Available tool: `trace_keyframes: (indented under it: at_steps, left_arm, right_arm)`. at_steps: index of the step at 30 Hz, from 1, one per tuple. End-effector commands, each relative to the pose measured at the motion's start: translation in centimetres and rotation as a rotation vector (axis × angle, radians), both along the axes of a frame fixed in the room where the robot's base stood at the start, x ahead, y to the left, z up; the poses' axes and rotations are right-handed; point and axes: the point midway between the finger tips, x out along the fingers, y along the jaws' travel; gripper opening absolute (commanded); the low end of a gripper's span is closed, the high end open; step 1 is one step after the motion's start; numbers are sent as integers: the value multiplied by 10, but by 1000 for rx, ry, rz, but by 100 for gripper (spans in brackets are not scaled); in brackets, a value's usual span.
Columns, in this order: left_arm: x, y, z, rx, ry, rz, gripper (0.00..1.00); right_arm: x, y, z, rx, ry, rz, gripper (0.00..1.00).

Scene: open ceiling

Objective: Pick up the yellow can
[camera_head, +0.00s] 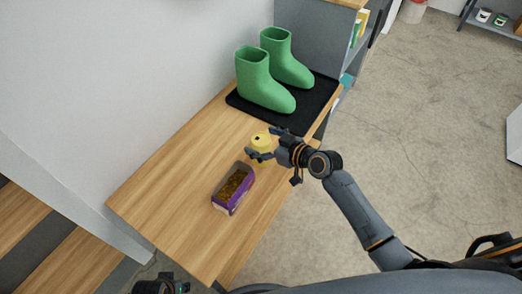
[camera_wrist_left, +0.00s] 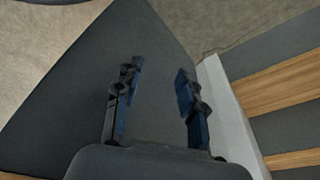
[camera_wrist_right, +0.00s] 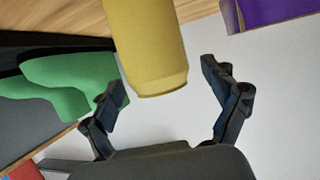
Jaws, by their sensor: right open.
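The yellow can (camera_head: 260,141) stands on the wooden table (camera_head: 165,190), between the green boots and the purple box. In the right wrist view the can (camera_wrist_right: 148,45) fills the top middle, between and just beyond the fingertips. My right gripper (camera_head: 264,144) is open, with one finger on either side of the can; its open fingers also show in the right wrist view (camera_wrist_right: 163,88). I cannot tell whether they touch the can. My left gripper (camera_wrist_left: 158,82) is open and empty, pointing at a dark grey surface away from the can.
A purple box (camera_head: 232,190) with brown contents stands close to the can, toward the table's front. Green boots (camera_head: 262,82) stand on a black tray (camera_head: 310,108) behind it. A wall borders the table's left. The table's left part is bare.

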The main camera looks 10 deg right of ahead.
Motion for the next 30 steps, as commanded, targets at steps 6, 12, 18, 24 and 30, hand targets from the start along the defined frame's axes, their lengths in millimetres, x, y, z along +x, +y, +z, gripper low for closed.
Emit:
trace_keyframes:
  at_steps: [6,12,18,24,30]
  left_arm:
    - [0,0,0,0,0,0,40]
    - [0,0,0,0,0,0,40]
    - [0,0,0,0,0,0,40]
    - [-1,0,-2,-1,-5,-1,40]
    - [-13,2,-30,2,20,-3,40]
  right_arm:
    - [0,0,0,0,0,0,57]
    - [0,0,0,0,0,0,45]
    - [0,0,0,0,0,0,45]
    - [0,0,9,0,-1,0,45]
    - [0,0,34,0,-4,0,45]
